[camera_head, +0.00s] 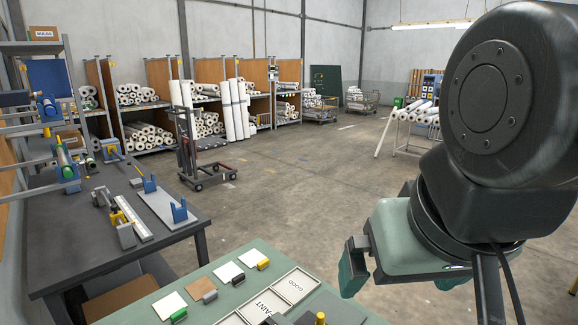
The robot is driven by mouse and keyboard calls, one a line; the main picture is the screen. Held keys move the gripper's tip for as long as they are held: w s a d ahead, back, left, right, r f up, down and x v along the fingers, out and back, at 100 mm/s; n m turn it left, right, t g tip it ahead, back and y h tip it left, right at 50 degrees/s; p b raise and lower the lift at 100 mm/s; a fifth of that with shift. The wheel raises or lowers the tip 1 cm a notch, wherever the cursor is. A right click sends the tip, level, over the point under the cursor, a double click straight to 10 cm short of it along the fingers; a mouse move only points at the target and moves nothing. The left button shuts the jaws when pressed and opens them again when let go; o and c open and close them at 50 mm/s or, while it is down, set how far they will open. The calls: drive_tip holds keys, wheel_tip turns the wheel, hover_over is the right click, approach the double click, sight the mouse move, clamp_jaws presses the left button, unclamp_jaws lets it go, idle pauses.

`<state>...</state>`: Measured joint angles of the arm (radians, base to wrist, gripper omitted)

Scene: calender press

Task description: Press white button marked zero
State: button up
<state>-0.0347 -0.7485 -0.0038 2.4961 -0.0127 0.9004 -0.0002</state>
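No white button marked zero can be made out in the head view. A blue control panel (431,86) stands far off at the back right, too small for any buttons or markings to be read. My gripper (401,283) hangs at the lower right, over the floor just right of the green table. Its green fingers are apart with bare floor showing between them, and it holds nothing. My dark arm hides much of the right side.
A green table (246,258) with sample cards and framed trays is at the bottom. A dark workbench (90,245) with tools stands left. A wheeled lift (195,150) and shelves of white rolls (150,137) stand behind. The middle floor (300,180) is clear.

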clamp_jaws()
idle(0.4)
idle(1.1)
